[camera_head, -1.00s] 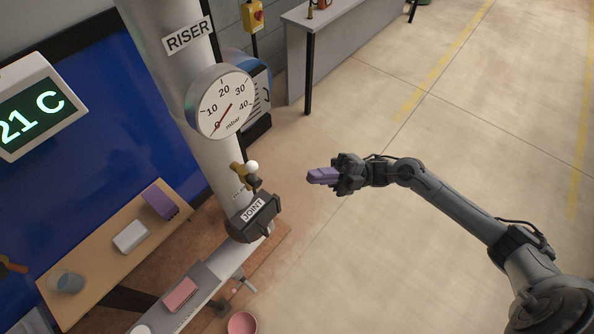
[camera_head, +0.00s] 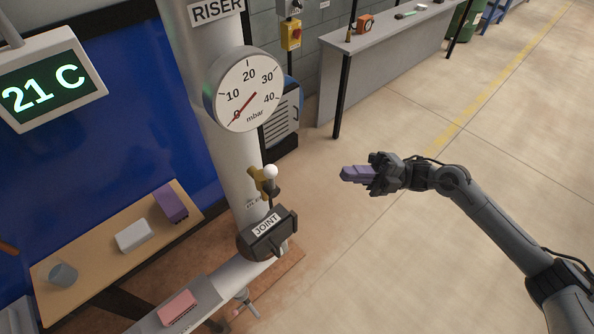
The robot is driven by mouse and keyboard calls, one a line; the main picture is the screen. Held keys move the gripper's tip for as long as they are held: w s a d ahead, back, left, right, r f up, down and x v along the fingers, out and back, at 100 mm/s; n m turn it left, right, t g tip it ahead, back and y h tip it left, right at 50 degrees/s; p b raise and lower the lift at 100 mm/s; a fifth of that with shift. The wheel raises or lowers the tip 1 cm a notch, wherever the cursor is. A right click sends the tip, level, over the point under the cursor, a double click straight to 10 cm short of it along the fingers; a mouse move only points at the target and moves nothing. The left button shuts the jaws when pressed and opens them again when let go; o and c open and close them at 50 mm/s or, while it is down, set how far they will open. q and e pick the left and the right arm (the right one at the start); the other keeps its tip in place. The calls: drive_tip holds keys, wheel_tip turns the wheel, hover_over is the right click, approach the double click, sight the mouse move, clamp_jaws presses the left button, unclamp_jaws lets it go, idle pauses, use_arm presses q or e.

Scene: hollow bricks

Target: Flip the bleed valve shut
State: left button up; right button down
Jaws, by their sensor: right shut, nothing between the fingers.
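The bleed valve (camera_head: 262,183) is a small brass fitting with a white ball knob (camera_head: 270,171), on the grey riser pipe (camera_head: 205,110) just above the dark JOINT block (camera_head: 268,234). Its handle's exact angle is hard to tell. My right gripper (camera_head: 345,173) has purple fingers. It is shut and empty, to the right of the valve with a clear gap, pointing left towards it. It touches nothing. My left gripper is not in view.
The round gauge (camera_head: 245,90) on the riser has its needle near 0. A 21 C display (camera_head: 45,85) hangs at left. A wooden table (camera_head: 95,250) holds a white block, a purple block and a cup. A grey bench (camera_head: 385,40) stands behind. Floor at right is clear.

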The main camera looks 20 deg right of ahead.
drive_tip(key=shift+a, duration=0.1)
drive_tip(key=p, duration=0.2)
approach(271, 181)
drive_tip(key=w+a+r, duration=0.2)
drive_tip(key=a+r, duration=0.2)
drive_tip(key=a, duration=0.1)
drive_tip(key=shift+s+f, duration=0.15)
drive_tip(key=shift+s, duration=0.1)
idle(0.3)
